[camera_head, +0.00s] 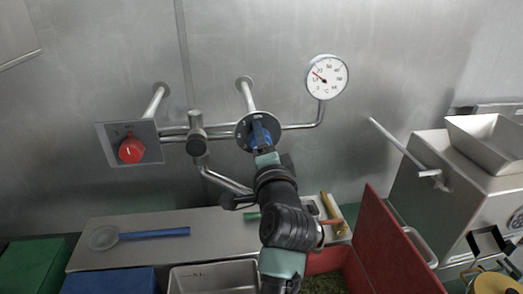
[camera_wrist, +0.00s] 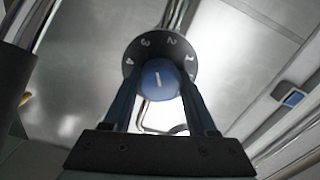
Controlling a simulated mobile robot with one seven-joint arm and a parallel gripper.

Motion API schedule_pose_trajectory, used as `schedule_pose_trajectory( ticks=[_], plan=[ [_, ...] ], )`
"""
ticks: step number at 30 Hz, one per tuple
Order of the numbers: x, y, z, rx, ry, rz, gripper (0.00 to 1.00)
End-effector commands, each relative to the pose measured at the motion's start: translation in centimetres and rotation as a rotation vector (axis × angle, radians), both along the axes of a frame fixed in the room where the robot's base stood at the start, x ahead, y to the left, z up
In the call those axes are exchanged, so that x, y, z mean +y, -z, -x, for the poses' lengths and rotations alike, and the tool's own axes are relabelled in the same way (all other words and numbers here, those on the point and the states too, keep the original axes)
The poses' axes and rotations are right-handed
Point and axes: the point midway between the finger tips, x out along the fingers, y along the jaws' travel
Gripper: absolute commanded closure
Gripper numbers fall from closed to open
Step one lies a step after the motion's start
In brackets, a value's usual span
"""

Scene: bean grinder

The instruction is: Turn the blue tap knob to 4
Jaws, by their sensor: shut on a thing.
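The blue tap knob (camera_head: 259,131) sits on a round dark dial plate (camera_head: 241,132) on the wall pipework. In the wrist view the blue knob (camera_wrist: 158,79) carries a short white mark, near upright and slightly tilted. The dial around it (camera_wrist: 157,46) shows the numbers 4, 3, 2 and 1 from left to right. My gripper (camera_wrist: 159,98) has one finger on each side of the knob and is shut on it. In the head view my gripper (camera_head: 264,153) comes from below and covers part of the knob. I cannot tell exactly which number the mark points at.
A red knob (camera_head: 131,150) on a square plate is at the left, and a round temperature gauge (camera_head: 327,77) is at the upper right. Pipes run beside the dial. Below are a shelf (camera_head: 215,222) with a blue-handled strainer (camera_head: 150,235), and a grinder (camera_head: 455,180) at right.

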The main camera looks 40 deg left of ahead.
Motion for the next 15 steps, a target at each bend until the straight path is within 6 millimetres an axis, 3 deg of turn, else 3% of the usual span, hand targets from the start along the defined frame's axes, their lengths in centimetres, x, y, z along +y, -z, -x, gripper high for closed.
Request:
schedule_pose_trajectory(
  ticks=[15],
  plan=[
    [0.0,0.38,0.01,-0.371,0.0,0.318,0.98]
  ],
)
